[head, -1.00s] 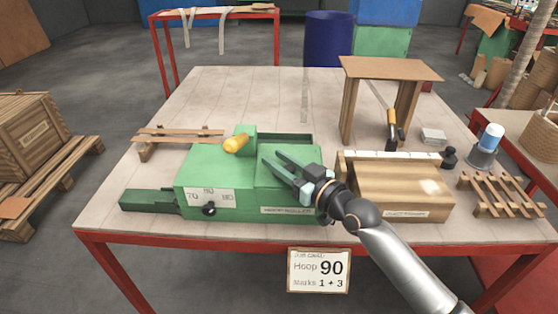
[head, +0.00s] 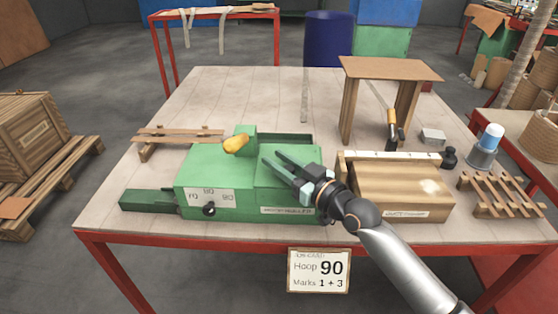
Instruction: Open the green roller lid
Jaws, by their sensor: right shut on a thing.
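The green roller box (head: 200,172) stands on the table, with a dial and number labels on its front left and a yellow handle (head: 236,144) on top. The green roller lid (head: 272,190) is its right part, with a label along its lower front edge. A dark slot shows behind it. My right gripper (head: 277,162) comes in from the lower right and lies over the top of the lid. It is shut on the lid; the exact place of contact is hard to see. My left gripper is not in view.
A wooden box (head: 400,192) stands close on the right of the green box. Behind it are a small wooden stand (head: 390,68) and a yellow-handled tool (head: 391,131). A wooden rack (head: 502,194) lies at the right. The back left of the table (head: 235,95) is clear.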

